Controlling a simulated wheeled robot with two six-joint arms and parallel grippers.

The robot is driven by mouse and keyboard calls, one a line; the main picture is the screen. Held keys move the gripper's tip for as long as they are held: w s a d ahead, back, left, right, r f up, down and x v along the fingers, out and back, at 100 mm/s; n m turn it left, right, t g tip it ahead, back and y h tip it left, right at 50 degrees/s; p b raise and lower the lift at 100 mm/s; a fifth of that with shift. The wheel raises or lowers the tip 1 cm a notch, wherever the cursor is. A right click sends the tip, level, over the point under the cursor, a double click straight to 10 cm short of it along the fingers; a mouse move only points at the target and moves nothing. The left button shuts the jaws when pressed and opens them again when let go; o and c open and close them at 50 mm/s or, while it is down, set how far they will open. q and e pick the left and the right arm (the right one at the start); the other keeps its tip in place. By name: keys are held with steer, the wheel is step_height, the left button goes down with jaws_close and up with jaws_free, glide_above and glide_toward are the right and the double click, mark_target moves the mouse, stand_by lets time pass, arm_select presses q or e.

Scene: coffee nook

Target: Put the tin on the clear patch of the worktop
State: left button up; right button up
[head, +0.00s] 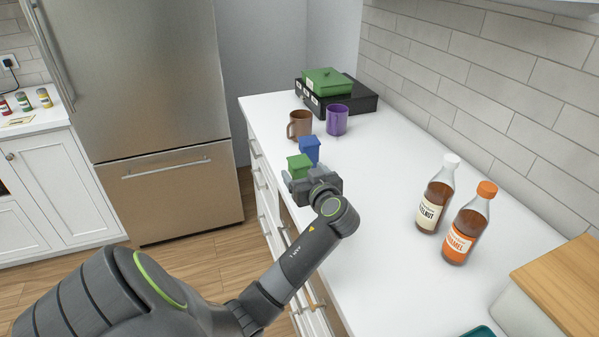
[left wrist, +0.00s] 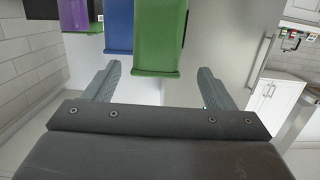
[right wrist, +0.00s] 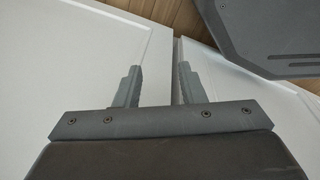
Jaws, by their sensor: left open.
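A small green tin (head: 299,166) stands near the left edge of the white worktop (head: 385,260). A small blue tin (head: 310,149) stands just behind it. My left gripper (head: 312,178) is open at the green tin's near side. In the left wrist view, the green tin (left wrist: 157,40) appears ahead between the spread fingers (left wrist: 158,70), with the blue tin (left wrist: 119,28) to its left. I cannot tell whether the fingers reach around the green tin. My right gripper (right wrist: 160,70) is open and empty over white cabinet fronts, outside the head view.
A brown mug (head: 299,125) and a purple mug (head: 337,120) stand behind the tins. Farther back, a green box (head: 326,80) sits on a black drawer unit (head: 360,97). Hazelnut (head: 435,200) and caramel (head: 467,228) bottles stand right. The worktop's middle is bare.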

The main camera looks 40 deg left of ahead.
mark_target(297, 159)
arm_select(q)
steer(key=shift+x, duration=0.9)
steer(key=shift+w+a+p, duration=0.25)
steer(key=shift+a+p, duration=0.1)
steer(key=shift+p, duration=0.05)
steer(key=p+x, duration=0.1)
steer(key=x, duration=0.3)
steer(key=shift+w+d+p, duration=0.1)
steer(key=shift+w+p, duration=0.05)
steer(key=shift+p, duration=0.2)
steer(key=shift+w+a+f, duration=0.1)
steer(key=shift+a, duration=0.15)
arm_select(e)
steer(key=r, duration=0.3)
steer(key=shift+a, duration=0.25)
steer(key=shift+f, duration=0.1)
arm_select(q)
steer(key=shift+c, duration=1)
steer(key=c, duration=0.9)
steer(key=shift+c, duration=0.8)
arm_select(e)
steer(key=shift+d, duration=0.1)
